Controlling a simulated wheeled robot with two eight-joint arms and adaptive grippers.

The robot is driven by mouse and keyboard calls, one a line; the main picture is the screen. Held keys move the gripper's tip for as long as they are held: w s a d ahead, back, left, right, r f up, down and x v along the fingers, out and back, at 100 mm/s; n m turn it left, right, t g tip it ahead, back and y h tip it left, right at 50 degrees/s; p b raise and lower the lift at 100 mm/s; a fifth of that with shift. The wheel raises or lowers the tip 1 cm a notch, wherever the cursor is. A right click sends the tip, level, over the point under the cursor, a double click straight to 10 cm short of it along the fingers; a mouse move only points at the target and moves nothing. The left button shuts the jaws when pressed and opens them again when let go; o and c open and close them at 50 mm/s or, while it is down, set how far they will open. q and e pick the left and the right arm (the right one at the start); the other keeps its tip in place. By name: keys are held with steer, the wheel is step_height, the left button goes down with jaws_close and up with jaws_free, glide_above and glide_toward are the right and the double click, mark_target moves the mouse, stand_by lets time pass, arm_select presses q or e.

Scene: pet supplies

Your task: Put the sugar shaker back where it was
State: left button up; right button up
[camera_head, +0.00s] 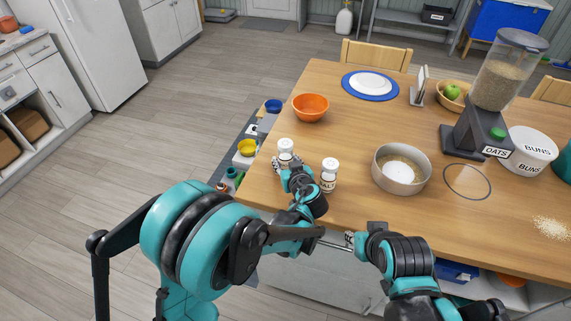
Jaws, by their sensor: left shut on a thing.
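A white-capped shaker (285,147) stands near the left edge of the wooden table (350,115). My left gripper (287,164) is at its near side and shut on it, hiding its lower part. I cannot read its label or tell whether its base touches the table. A second shaker (329,175) with a white cap stands upright on the table just to the right of my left gripper; its label seems to read SALT. My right gripper (350,240) is low at the table's front edge, away from both shakers; its fingers are too small to judge.
A grey bowl (401,190) stands right of the shakers, beside an empty ring mark (467,182) and an oats dispenser (480,136). An orange bowl (311,107) and a blue-rimmed plate (370,84) stand behind. Spilled grains (551,228) lie at right.

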arm_select(q)
steer(key=shift+f, duration=0.2)
steer(key=o, duration=1.3)
steer(key=shift+r, duration=0.1)
steer(key=shift+r, duration=0.1)
